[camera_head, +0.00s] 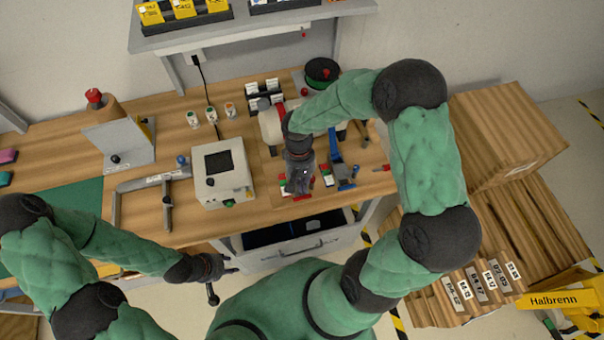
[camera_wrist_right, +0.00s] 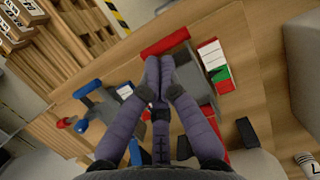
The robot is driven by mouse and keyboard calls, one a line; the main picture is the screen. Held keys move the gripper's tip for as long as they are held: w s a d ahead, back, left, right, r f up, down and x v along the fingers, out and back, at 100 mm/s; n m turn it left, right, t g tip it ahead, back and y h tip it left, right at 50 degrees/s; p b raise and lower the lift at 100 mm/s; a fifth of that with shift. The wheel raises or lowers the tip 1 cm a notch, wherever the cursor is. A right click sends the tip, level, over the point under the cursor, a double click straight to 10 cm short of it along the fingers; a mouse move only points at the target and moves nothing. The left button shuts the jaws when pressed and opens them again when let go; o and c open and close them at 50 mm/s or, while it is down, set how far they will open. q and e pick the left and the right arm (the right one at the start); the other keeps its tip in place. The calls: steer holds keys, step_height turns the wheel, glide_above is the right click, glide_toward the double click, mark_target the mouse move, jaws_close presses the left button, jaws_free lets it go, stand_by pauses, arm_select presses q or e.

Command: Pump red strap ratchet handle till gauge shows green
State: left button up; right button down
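The red ratchet handle grip (camera_wrist_right: 165,42) lies just beyond my right gripper's fingertips in the wrist view, beside a grey ratchet body (camera_wrist_right: 188,72). In the head view the red grip (camera_head: 303,197) shows partly under my right gripper (camera_head: 299,187). That gripper (camera_wrist_right: 159,72) points down with its fingertips together; I see nothing between them, and cannot tell if they touch the ratchet. A gauge block with white, red and green faces (camera_wrist_right: 214,62) stands beside the ratchet; no clear reading shows. The red strap (camera_wrist_right: 207,106) is partly hidden by the fingers. My left gripper (camera_head: 222,270) hangs empty, fingers spread, before the bench.
A blue-handled ratchet (camera_head: 338,165) with another gauge block (camera_head: 326,175) stands close on the right. A grey-white device box (camera_head: 222,173) and a grey clamp frame (camera_head: 150,184) are to the left. An open drawer (camera_head: 290,249) juts out below the bench edge.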

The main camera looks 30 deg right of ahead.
steer(key=shift+x, duration=1.05)
steer(key=shift+f, duration=0.1)
